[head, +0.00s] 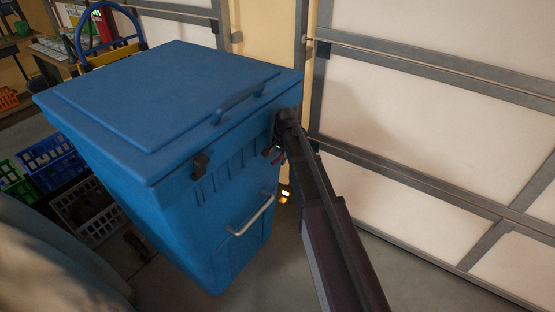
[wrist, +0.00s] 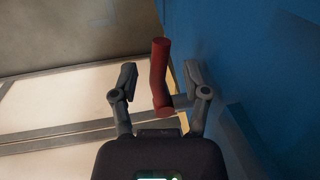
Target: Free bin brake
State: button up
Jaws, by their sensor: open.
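A blue bin (head: 195,225) with a closed blue lid (head: 160,95) stands in the middle of the head view. It has a grey bar handle (head: 252,216) on its front. In the wrist view, a red lever (wrist: 159,75) stands upright beside the bin's blue wall (wrist: 238,60). My gripper (wrist: 160,78) is open, with one finger on each side of the red lever. The right finger is very close to the lever; I cannot tell whether it touches. In the head view, my gripper (head: 279,140) is at the bin's right side and its fingers are mostly hidden.
A white panelled wall with grey rails (head: 430,110) runs close along the right. A blue crate (head: 52,163) and a white crate (head: 90,212) stand on the floor at left. A blue hoop-shaped handle (head: 105,30) rises behind the bin. Some floor shows in front.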

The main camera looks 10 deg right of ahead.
grip_shut()
jog(key=shift+a, duration=0.15)
